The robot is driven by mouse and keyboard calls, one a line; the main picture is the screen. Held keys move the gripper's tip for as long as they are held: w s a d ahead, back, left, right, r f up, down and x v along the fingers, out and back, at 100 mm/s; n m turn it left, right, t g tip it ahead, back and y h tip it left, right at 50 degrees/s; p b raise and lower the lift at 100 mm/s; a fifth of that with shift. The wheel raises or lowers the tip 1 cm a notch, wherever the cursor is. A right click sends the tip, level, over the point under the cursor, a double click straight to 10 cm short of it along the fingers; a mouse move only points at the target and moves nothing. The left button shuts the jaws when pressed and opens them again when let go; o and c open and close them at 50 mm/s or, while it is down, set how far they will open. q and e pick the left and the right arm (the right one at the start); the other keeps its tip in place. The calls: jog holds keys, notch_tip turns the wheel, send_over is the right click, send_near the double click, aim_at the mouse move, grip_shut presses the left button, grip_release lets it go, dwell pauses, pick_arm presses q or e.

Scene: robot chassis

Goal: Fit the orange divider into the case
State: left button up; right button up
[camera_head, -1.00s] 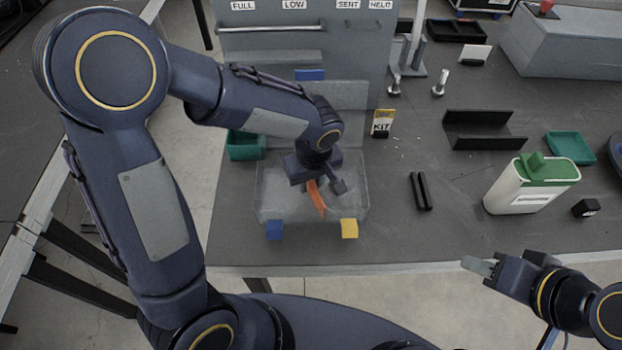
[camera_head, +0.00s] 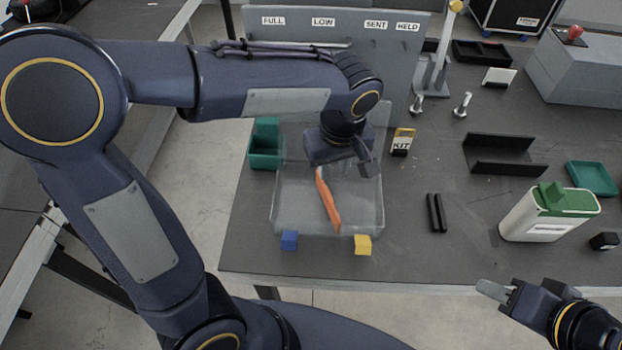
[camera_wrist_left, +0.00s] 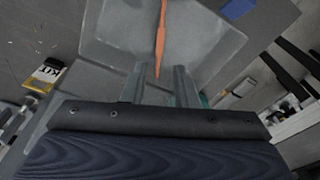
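The clear case (camera_head: 285,218) stands near the table's front edge. The orange divider (camera_head: 328,203) is a thin strip within the case outline, running at a slant from back to front; I cannot tell whether it is seated in a slot. My left gripper (camera_head: 345,172) is over the back part of the case, beside the divider's far end. In the left wrist view the fingers (camera_wrist_left: 160,75) are apart, with the divider (camera_wrist_left: 161,35) extending beyond them and its near end between the tips, apparently untouched. My right gripper (camera_head: 492,290) is off the table's front edge, away from the case; its finger gap is unclear.
A blue block (camera_head: 289,241) and a yellow block (camera_head: 363,245) sit at the case's front corners. A green bin (camera_head: 265,150) stands behind left, a labelled grey panel (camera_head: 400,60) behind. A KIT card (camera_head: 402,142) and a black slotted piece (camera_head: 437,213) are to the right.

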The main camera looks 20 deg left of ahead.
pick_arm(q)
jog(key=s+a+m+t+h, duration=0.2)
jog(key=s+a+m, duration=0.1)
jog(key=s+a, duration=0.2)
jog(key=s+a+r+m+t+h, duration=0.1)
jog(key=s+a, duration=0.4)
jog(key=s, duration=0.5)
jog(key=shift+s+m+t+h, duration=0.25)
jog(key=shift+m+t+h, duration=0.5)
jog(key=shift+m, duration=0.35)
jog(key=shift+r, duration=0.1)
